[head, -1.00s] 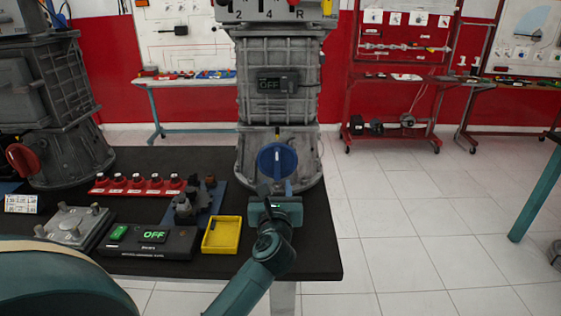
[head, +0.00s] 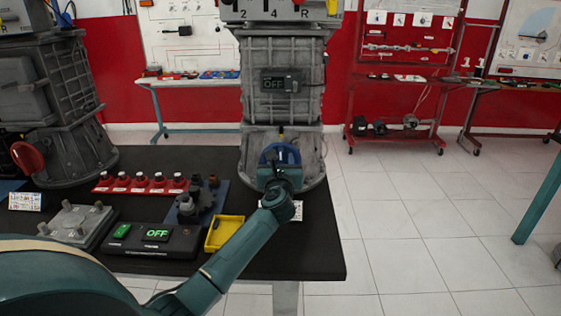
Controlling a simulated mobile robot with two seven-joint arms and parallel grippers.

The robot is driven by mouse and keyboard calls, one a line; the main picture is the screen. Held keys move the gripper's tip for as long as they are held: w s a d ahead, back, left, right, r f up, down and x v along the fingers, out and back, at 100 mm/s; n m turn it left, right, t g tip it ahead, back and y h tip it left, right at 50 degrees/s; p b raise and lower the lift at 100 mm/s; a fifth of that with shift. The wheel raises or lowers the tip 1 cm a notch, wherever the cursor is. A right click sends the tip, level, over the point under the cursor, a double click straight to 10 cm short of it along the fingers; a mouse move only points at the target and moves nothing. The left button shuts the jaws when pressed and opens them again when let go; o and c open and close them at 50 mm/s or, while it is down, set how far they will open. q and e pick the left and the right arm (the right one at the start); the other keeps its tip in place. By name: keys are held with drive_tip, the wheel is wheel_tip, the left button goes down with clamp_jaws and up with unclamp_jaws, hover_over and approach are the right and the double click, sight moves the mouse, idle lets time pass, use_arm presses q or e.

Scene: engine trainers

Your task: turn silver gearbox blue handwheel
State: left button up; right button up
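The silver gearbox (head: 283,95) stands upright on the dark table in the head view. Its blue handwheel (head: 287,154) is low on its front face. My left gripper (head: 278,169) is at the handwheel and covers its lower part. The fingertips overlap the wheel in the picture. I cannot tell whether they are closed on it or touch it. My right gripper is not in view.
A yellow tray (head: 212,246), a black box reading OFF (head: 152,241), and a row of red-based parts (head: 141,184) lie left of my arm. A second gearbox with a red handwheel (head: 27,158) stands far left. The tabletop (head: 318,240) right of my arm is clear.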

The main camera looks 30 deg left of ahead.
use_arm(q)
clamp_jaws()
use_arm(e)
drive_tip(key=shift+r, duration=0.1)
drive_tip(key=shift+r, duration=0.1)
